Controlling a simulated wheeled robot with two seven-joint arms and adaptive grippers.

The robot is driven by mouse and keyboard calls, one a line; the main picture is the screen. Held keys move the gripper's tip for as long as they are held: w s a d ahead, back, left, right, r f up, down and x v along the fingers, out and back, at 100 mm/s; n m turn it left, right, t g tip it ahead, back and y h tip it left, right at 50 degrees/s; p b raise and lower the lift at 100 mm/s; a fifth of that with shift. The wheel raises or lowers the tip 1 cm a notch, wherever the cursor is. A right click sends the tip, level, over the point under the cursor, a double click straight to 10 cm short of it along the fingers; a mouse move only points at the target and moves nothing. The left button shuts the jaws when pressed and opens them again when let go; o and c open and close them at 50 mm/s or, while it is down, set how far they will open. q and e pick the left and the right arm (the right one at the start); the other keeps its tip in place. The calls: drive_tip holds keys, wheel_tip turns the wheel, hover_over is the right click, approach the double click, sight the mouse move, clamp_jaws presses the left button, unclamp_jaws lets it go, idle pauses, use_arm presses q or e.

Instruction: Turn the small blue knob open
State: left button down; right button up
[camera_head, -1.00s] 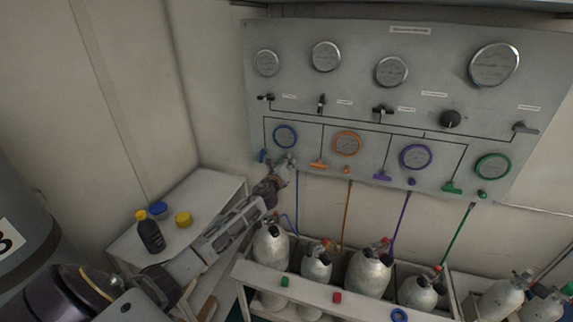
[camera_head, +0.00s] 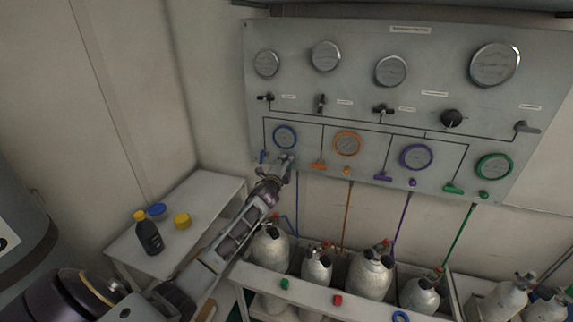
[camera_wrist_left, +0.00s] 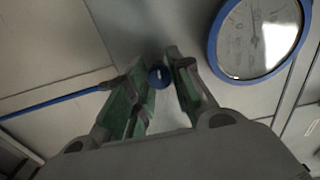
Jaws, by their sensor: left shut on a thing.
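The small blue knob (camera_wrist_left: 158,76) is a round blue piece on the grey panel, seen in the left wrist view between the tips of my left gripper (camera_wrist_left: 159,82). The fingers are closed on its two sides. In the head view my left gripper (camera_head: 286,158) is at the panel just below the blue-ringed gauge (camera_head: 285,137) and hides the knob. That gauge also shows at the upper right of the left wrist view (camera_wrist_left: 258,35). My right gripper is in neither view.
A blue lever handle (camera_head: 263,157) is just left of my gripper, and an orange handle (camera_head: 318,166) is to its right. A blue hose (camera_wrist_left: 50,105) runs left in the wrist view. Gas cylinders (camera_head: 270,246) stand below; a side table (camera_head: 206,192) holds a dark bottle (camera_head: 149,236).

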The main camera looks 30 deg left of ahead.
use_arm(q)
drive_tip(key=shift+f+n+p, duration=0.1)
drive_tip(key=shift+n+p, duration=1.2)
drive_tip(key=shift+n, duration=6.8)
drive_tip(key=c, duration=1.2)
unclamp_jaws()
drive_tip(key=shift+c, duration=0.2)
